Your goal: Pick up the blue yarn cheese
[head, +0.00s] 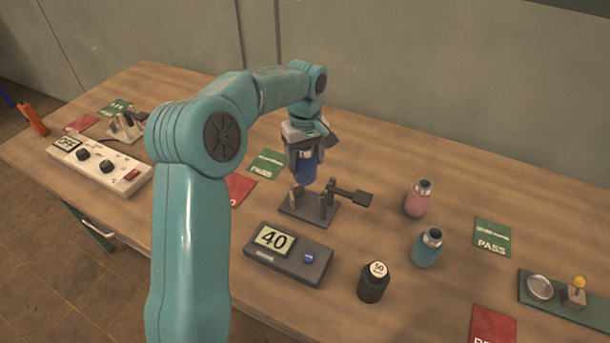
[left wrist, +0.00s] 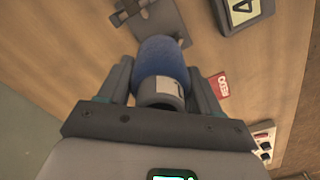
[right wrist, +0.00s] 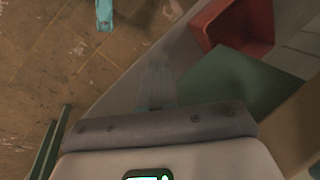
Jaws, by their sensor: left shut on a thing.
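In the right wrist view my right gripper (right wrist: 157,85) shows faintly, fingers together and empty.
A display box reading 40 (head: 288,254) lies in front. A control panel (head: 98,165) is at left. A red bin (right wrist: 240,25) shows below.

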